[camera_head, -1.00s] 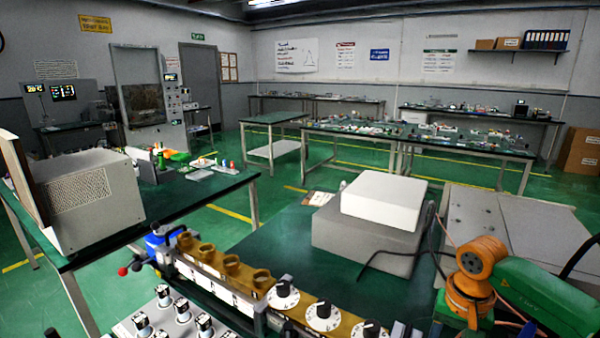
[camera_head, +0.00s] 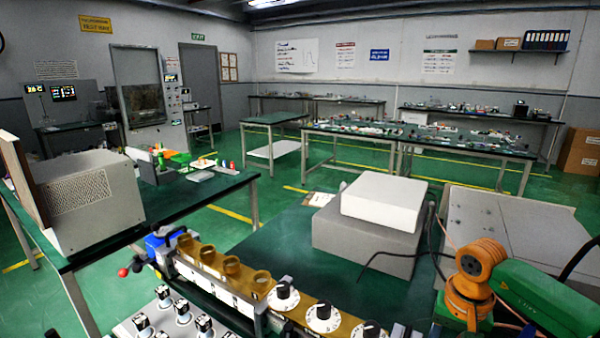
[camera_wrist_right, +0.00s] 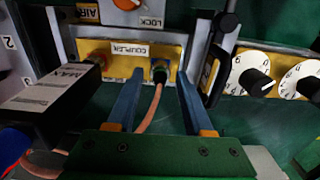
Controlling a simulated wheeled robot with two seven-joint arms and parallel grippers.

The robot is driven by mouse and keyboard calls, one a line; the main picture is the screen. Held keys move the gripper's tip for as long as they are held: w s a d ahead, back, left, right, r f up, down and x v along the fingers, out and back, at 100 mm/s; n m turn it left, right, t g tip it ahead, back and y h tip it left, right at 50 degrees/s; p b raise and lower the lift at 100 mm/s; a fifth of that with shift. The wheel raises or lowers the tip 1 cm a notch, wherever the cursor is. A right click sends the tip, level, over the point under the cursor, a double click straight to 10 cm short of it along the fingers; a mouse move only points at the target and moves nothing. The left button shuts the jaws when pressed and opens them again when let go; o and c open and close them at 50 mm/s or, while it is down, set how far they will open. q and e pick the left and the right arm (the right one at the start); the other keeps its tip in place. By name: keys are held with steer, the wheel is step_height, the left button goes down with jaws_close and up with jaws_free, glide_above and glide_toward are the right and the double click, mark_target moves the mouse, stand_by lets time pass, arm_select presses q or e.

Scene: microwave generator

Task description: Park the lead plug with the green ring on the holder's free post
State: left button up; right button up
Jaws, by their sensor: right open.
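In the right wrist view a dark plug with a greenish ring (camera_wrist_right: 160,69) sits at the yellow panel labelled COUPLER (camera_wrist_right: 117,49). A pinkish-orange lead (camera_wrist_right: 151,108) hangs from it toward my gripper body. My right gripper (camera_wrist_right: 160,78) is open, its two blue fingers on either side of the plug and lead. A visible gap remains on each side, so the plug is not gripped. My left gripper is in neither view. I cannot make out the holder or its free post for certain.
A red-and-green fitting (camera_wrist_right: 97,60) is left of the plug on the panel. A dark MAX-labelled block (camera_wrist_right: 50,100) stands close left of my fingers; a dark handle (camera_wrist_right: 216,70) and white dials (camera_wrist_right: 250,72) are right. The head view shows a grey box (camera_head: 365,245) on the bench.

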jaws_close()
stand_by(1.3)
steer(key=shift+r, duration=0.2)
steer(key=shift+r+p, duration=2.7)
steer(key=shift+r, duration=0.1)
